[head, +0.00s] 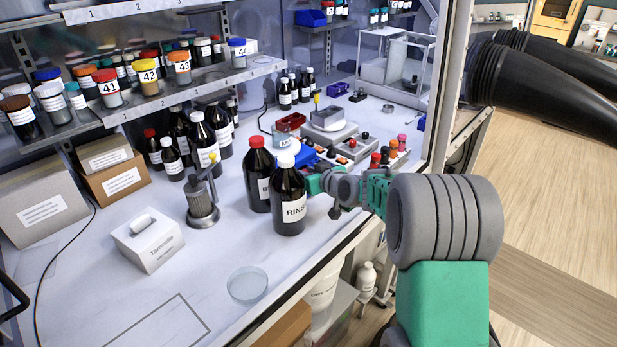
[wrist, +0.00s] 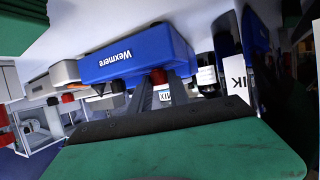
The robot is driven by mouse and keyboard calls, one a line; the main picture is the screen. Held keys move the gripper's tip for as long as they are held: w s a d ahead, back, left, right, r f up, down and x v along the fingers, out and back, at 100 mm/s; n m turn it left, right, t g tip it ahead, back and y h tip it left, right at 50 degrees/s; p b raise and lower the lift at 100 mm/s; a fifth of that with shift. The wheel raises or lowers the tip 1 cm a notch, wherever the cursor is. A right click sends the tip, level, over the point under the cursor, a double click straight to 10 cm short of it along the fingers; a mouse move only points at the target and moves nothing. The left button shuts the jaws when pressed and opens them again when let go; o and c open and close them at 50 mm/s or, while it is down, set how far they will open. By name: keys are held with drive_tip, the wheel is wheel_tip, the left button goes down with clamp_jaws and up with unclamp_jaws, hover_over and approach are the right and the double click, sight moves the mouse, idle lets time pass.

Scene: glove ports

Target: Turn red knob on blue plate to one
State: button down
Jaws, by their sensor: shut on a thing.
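The blue plate is the front of a blue unit marked "Wexmere" (wrist: 130,52), which appears upside down in the wrist view. A red knob (wrist: 158,77) sticks out from its edge. My gripper (wrist: 163,84) is shut on this red knob, with grey fingers on either side of it. Which way the knob points cannot be read, and no numbers on the plate are legible. In the head view the blue unit (head: 307,157) shows only partly behind the bottles, and the knob and my fingertips are hidden there.
A white-capped bottle labelled as rinse (head: 289,205) stands close beside my gripper, with a red-capped bottle (head: 257,175) behind it. Grey units with knobs (head: 352,148) stand to the right of the blue unit. Free bench lies around the glass dish (head: 247,284).

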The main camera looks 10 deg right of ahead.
idle(0.5)
drive_tip(key=c, duration=1.2)
unclamp_jaws()
drive_tip(key=shift+c, duration=0.2)
drive_tip(key=b+v, duration=0.1)
drive_tip(key=v, duration=0.6)
drive_tip(key=shift+s+r+b, duration=0.25)
drive_tip(key=shift+s+b, duration=0.1)
